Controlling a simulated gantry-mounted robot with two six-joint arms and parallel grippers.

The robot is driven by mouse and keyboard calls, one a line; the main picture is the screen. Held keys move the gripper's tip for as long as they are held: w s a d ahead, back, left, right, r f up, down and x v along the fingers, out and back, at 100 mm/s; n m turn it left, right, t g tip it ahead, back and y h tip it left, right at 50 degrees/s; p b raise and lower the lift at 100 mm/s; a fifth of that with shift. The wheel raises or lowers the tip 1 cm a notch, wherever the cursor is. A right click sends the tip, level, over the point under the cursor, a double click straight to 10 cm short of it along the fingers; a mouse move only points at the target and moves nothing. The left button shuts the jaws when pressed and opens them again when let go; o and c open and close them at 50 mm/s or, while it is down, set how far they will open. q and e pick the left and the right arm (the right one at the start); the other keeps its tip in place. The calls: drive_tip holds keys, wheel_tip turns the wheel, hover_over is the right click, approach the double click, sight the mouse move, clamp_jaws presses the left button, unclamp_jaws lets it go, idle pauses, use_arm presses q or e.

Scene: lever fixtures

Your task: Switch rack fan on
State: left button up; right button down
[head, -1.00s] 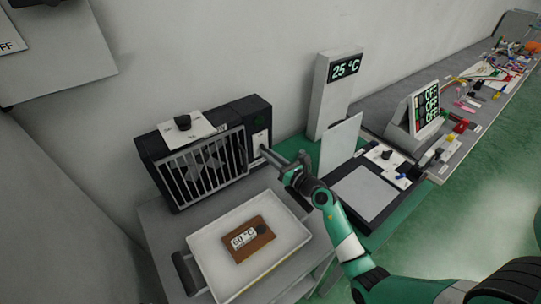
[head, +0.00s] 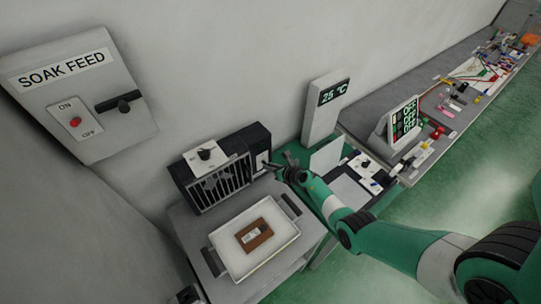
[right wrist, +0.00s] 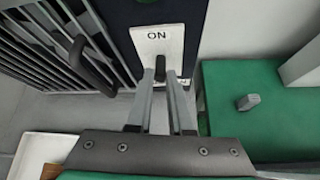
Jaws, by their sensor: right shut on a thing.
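The rack fan (head: 222,183), a black box with a silver grille, stands against the wall on a grey cart in the head view. At its right end is a white switch plate (head: 261,161). In the right wrist view the plate (right wrist: 157,43) reads ON at its top edge, and its lower part is partly hidden. My right gripper (right wrist: 161,78) is shut on the small black switch lever (right wrist: 160,67), with a finger on each side. In the head view my right gripper (head: 270,167) is at the plate. My left gripper is not in view.
A white tray (head: 233,272) with a brown block (head: 254,236) is in front of the fan. A SOAK FEED panel (head: 85,98) hangs at upper left. A 25 °C display (head: 325,110) stands right of the fan, before a cluttered bench (head: 375,118).

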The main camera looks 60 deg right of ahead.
drive_tip(key=shift+w+d+r+g+y+p, duration=0.1)
drive_tip(key=shift+w+r+g+y+p, duration=0.05)
drive_tip(key=shift+r+g+p, duration=0.4)
drive_tip(key=shift+w+r+g+y+p, duration=0.15)
drive_tip(key=shift+r+g+p, duration=0.15)
drive_tip(key=shift+p, duration=0.3)
drive_tip(key=shift+f+g+y, duration=0.1)
drive_tip(key=shift+g+y, duration=0.3)
drive_tip(key=shift+g, duration=0.15)
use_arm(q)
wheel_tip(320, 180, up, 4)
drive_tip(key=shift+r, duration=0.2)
use_arm(e)
drive_tip(key=shift+d, duration=0.1)
drive_tip(key=shift+w+g, duration=0.1)
drive_tip(key=shift+g, duration=0.2)
drive_tip(key=c, duration=0.8)
unclamp_jaws()
drive_tip(key=shift+c, duration=0.2)
